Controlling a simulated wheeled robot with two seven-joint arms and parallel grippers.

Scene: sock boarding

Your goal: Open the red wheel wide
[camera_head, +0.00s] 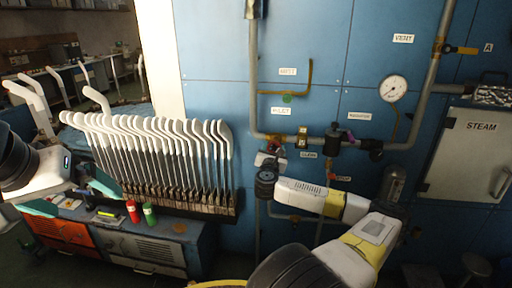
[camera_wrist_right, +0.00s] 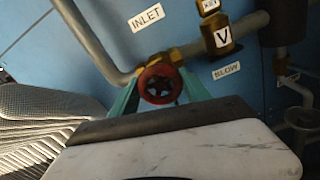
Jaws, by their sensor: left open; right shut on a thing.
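The red wheel (camera_wrist_right: 161,84) is a small handwheel with a dark star-shaped hub, on a brass valve of the pipe at the wall. In the head view only a bit of the red wheel (camera_head: 277,141) shows above my right gripper (camera_head: 271,153). In the right wrist view the teal fingers of my right gripper (camera_wrist_right: 160,92) stand on either side of the wheel and are shut on it. My left gripper (camera_head: 73,197) is at the far left of the head view, away from the wheel. Its teal fingers are wide apart and empty.
A brass valve body (camera_wrist_right: 217,34) stands right of the wheel. A rack of white-topped sock boards (camera_head: 160,150) fills the left. A gauge (camera_head: 393,88) and STEAM cabinet (camera_head: 465,155) are at right.

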